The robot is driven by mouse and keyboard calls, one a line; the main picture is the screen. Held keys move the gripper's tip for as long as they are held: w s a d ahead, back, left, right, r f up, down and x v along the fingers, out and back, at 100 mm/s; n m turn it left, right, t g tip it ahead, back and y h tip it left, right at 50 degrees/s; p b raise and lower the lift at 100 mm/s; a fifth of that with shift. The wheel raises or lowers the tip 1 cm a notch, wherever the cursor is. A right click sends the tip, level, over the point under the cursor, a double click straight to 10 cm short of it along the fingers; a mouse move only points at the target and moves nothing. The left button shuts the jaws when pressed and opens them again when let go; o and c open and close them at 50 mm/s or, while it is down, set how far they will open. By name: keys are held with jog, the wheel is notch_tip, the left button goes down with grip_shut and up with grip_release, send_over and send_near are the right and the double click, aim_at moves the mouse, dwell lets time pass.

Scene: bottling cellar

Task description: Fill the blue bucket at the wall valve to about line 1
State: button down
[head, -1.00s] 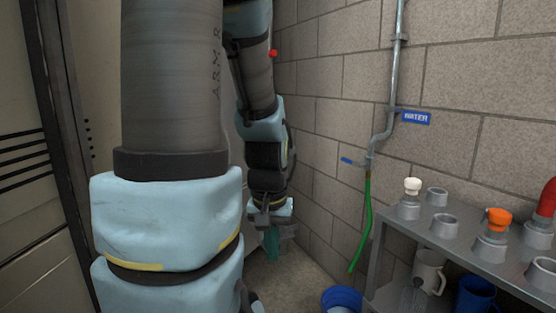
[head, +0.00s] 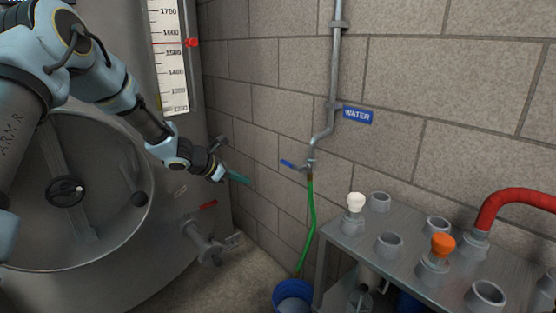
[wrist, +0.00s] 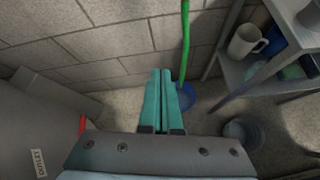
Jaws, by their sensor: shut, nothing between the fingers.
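The blue bucket (head: 278,297) stands on the floor by the wall, cut off by the lower edge of the head view; its lines cannot be read. It also shows in the wrist view (wrist: 188,98), partly behind my fingers. The green hose (head: 312,210) hangs from the wall valve, its lower end just above the bucket. The valve's blue handle (head: 288,163) points left from the pipe. No stream of water can be made out. My gripper (head: 246,181) has teal fingers, shut and empty, left of the handle and apart from it. Its fingers show in the wrist view (wrist: 160,72).
A blue WATER sign (head: 358,116) hangs beside the pipe. A steel tank (head: 205,130) with a pipe outlet (head: 212,246) is at left. A grey vessel (wrist: 242,132) stands on the floor.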

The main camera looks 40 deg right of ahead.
jog(key=s+d+f+n+h+p, duration=0.1)
jog(key=d+f+p, duration=0.15)
jog(key=d, duration=0.45)
jog(key=s+d+f+n+p, duration=0.1)
jog(key=d+f+n, duration=0.15)
jog(key=d, duration=0.55)
jog(key=shift+m, duration=0.45)
jog(key=r, duration=0.1)
jog(key=r+p, duration=0.1)
jog(key=r, duration=0.2)
jog(key=shift+w, duration=0.3)
jog(key=shift+f+b, duration=0.1)
jog(key=shift+b, duration=0.55)
jog(key=shift+r+t+b, duration=0.2)
jog(key=shift+t+b, duration=0.1)
jog(key=shift+b, duration=0.1)
